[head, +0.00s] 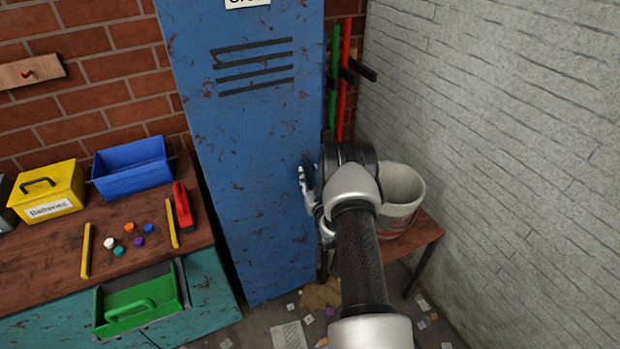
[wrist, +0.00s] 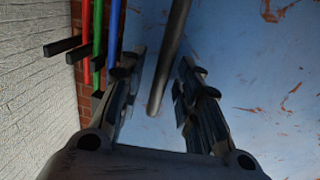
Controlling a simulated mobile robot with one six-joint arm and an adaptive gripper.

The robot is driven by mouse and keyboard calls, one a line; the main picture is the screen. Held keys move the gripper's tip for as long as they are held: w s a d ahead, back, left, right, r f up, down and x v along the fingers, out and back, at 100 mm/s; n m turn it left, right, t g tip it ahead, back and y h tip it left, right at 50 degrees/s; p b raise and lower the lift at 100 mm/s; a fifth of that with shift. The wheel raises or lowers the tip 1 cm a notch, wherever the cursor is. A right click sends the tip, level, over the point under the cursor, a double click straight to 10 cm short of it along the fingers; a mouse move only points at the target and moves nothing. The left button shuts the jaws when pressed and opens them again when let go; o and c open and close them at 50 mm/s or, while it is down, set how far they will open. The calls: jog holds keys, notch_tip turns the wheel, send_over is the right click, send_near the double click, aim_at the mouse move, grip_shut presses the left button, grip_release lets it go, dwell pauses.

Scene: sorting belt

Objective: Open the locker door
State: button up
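The blue locker door (head: 235,150) is tall and scratched, with dark vent slots near its top. It looks shut in the head view. My gripper (head: 306,190) is at the door's right edge, about mid-height, and my arm hides part of that edge. In the wrist view my gripper (wrist: 158,85) is open, with one finger on each side of a grey bar handle (wrist: 170,60). The handle shows apart from both fingers. Its depth between them is hard to tell. The blue door surface (wrist: 240,60) fills the right of the wrist view.
A white bucket (head: 402,190) stands on a wooden stool (head: 425,233) right of my arm. Red (head: 345,75) and green (head: 334,85) poles hang behind. A workbench (head: 45,260) with a yellow box (head: 65,185) and blue bin (head: 132,167) is at left. Litter (head: 287,335) lies on the floor.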

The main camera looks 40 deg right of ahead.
grip_shut()
dwell(0.4)
dwell(0.4)
